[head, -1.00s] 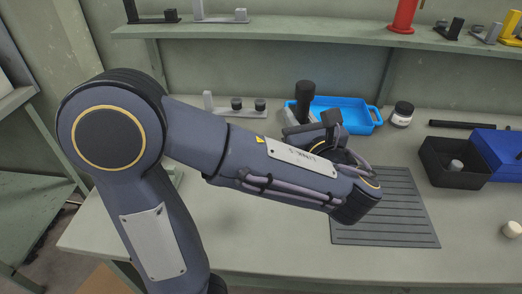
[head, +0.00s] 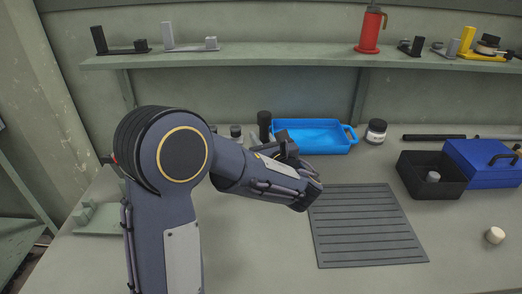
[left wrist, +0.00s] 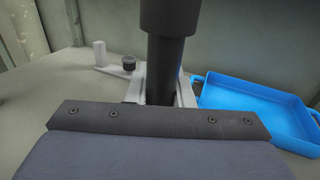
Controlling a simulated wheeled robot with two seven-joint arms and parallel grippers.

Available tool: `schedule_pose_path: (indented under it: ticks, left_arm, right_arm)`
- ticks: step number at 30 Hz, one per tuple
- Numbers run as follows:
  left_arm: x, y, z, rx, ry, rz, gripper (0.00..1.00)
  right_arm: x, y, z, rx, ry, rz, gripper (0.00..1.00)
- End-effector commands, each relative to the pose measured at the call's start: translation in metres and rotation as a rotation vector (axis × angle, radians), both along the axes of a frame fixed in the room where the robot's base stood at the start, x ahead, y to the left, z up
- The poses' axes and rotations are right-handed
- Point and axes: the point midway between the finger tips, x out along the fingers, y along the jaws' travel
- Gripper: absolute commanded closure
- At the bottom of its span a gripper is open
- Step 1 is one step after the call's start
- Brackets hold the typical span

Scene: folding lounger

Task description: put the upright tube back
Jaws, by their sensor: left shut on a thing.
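The black upright tube (head: 264,124) stands vertical just left of the blue tray in the head view. In the left wrist view the tube (left wrist: 165,70) has a wider upper part, and its lower end is hidden behind my wrist's dark edge. My left gripper (head: 272,140) is shut on the tube; its fingertips are mostly hidden. My right gripper is not in view.
The blue tray (head: 312,149) is close to the right of the tube. A jar (head: 376,132), a black box (head: 414,186) and a blue toolbox (head: 490,167) stand farther right. The ribbed mat (head: 366,235) is bare. A shelf (head: 290,59) runs above the bench.

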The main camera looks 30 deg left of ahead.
Motion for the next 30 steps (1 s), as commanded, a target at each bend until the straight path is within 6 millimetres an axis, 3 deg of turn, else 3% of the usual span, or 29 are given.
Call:
schedule_pose_path:
  ticks: [8, 20, 21, 24, 26, 30]
  left_arm:
    - [0.005, 0.004, -0.037, 0.002, 0.004, 0.001, 1.0]
    - [0.005, 0.004, -0.043, 0.0, 0.0, 0.0, 1.0]
    - [0.005, 0.004, -0.042, -0.001, 0.001, 0.0, 0.75]
    - [0.005, 0.004, -0.041, 0.0, 0.001, 0.0, 0.62]
    - [0.005, 0.004, -0.041, 0.0, 0.001, 0.0, 0.58]
    - [0.005, 0.004, -0.041, 0.0, 0.001, 0.0, 0.58]
  right_arm:
    - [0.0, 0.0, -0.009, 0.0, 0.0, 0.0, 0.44]
    - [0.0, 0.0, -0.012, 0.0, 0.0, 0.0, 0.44]
    - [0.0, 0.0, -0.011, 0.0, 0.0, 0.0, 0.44]
    - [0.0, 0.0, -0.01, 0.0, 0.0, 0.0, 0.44]
    - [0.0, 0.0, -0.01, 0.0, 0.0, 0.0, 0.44]
    - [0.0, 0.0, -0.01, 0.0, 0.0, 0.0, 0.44]
